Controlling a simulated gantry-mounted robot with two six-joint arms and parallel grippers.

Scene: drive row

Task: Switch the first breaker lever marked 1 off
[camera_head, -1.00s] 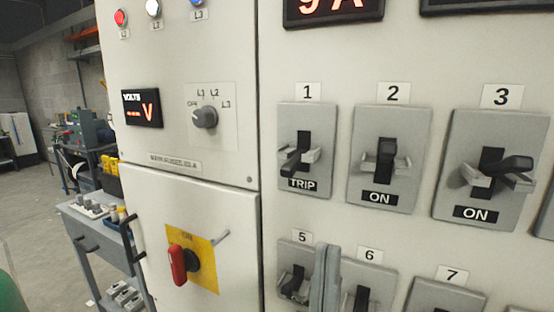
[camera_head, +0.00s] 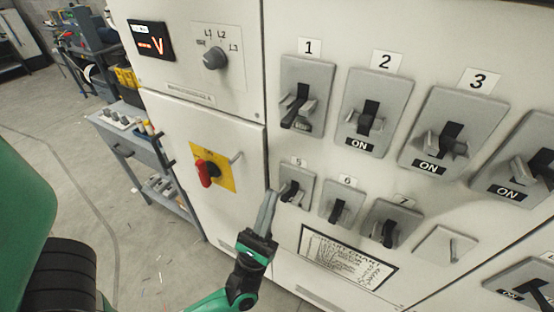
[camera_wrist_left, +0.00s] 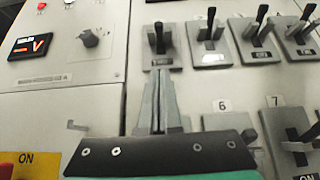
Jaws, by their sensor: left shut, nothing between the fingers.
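Breaker 1 (camera_head: 302,97) is a grey plate with a black lever (camera_head: 296,112) under the number 1 label (camera_head: 309,47). The lever tip points down and partly hides its small sign, which I cannot read clearly. My left gripper (camera_head: 268,196) is shut and empty, fingers pointing up, below and left of breaker 1 and close beside breaker 5. In the left wrist view, the left gripper (camera_wrist_left: 158,82) has its fingertips just below breaker 1's plate (camera_wrist_left: 159,47); I cannot tell whether they touch the panel. My right gripper is not in view.
Breaker 2 (camera_head: 376,113) and breaker 3 (camera_head: 453,130) stand to the right, both showing ON. Smaller breaker 5 (camera_head: 292,188) and breaker 6 (camera_head: 341,204) sit below. A red rotary handle (camera_head: 204,173) on a yellow plate and a selector knob (camera_head: 215,58) are left.

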